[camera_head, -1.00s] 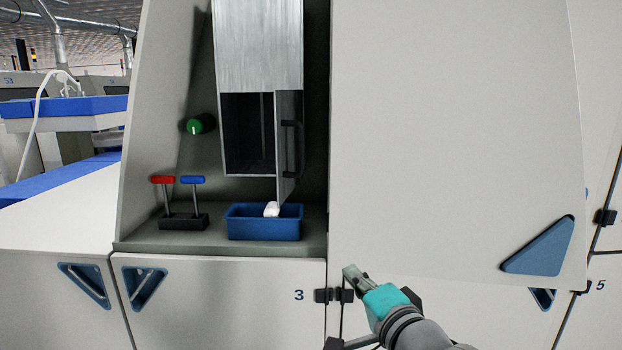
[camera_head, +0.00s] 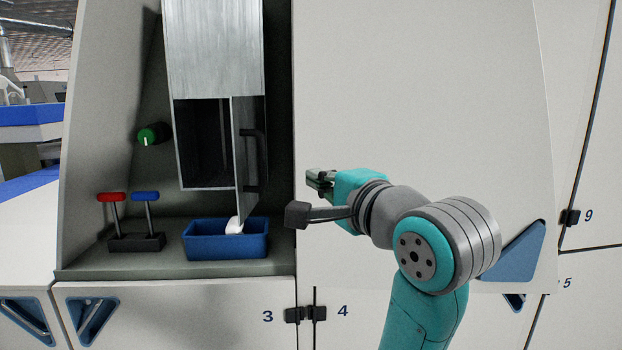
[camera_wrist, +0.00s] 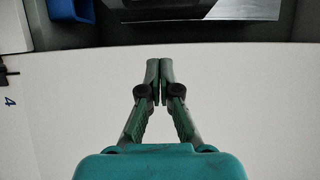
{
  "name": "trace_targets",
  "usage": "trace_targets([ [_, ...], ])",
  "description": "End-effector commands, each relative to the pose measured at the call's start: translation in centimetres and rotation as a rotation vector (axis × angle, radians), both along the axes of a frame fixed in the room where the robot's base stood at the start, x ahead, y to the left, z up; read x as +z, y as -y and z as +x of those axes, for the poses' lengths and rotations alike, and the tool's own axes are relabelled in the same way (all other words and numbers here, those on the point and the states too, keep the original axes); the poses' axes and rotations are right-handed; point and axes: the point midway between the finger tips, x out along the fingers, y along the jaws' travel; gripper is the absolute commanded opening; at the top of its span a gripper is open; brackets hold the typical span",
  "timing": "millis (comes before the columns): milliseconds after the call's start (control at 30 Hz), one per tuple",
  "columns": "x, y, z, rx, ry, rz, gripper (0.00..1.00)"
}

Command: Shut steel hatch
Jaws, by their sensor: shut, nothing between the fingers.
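The steel hatch (camera_head: 245,158) is a narrow grey door with a dark bar handle (camera_head: 254,160) on the lower part of a brushed-steel box (camera_head: 213,48). It stands swung open towards me, hinged at the opening's right side, and the dark inside shows. My gripper (camera_head: 312,180) is to the right of the hatch, in front of the white panel, apart from it. In the wrist view its two fingers (camera_wrist: 160,68) are together with nothing between them. The hatch cannot be made out clearly in the wrist view.
A blue tray (camera_head: 200,240) with a white object (camera_head: 234,225) stands below the hatch. Red (camera_head: 111,197) and blue (camera_head: 145,196) levers and a green knob (camera_head: 152,134) are to the left. The white panel (camera_head: 420,80) fills the right side.

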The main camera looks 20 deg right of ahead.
Motion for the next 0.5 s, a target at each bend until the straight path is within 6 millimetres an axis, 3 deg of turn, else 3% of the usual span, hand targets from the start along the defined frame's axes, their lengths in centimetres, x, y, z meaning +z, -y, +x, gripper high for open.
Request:
trace_targets([
  [400, -0.1, -0.8, 7.8, 0.003, -0.003, -0.001, 0.0],
  [500, -0.1, -2.1, 8.7, 0.005, -0.002, -0.002, 0.0],
])
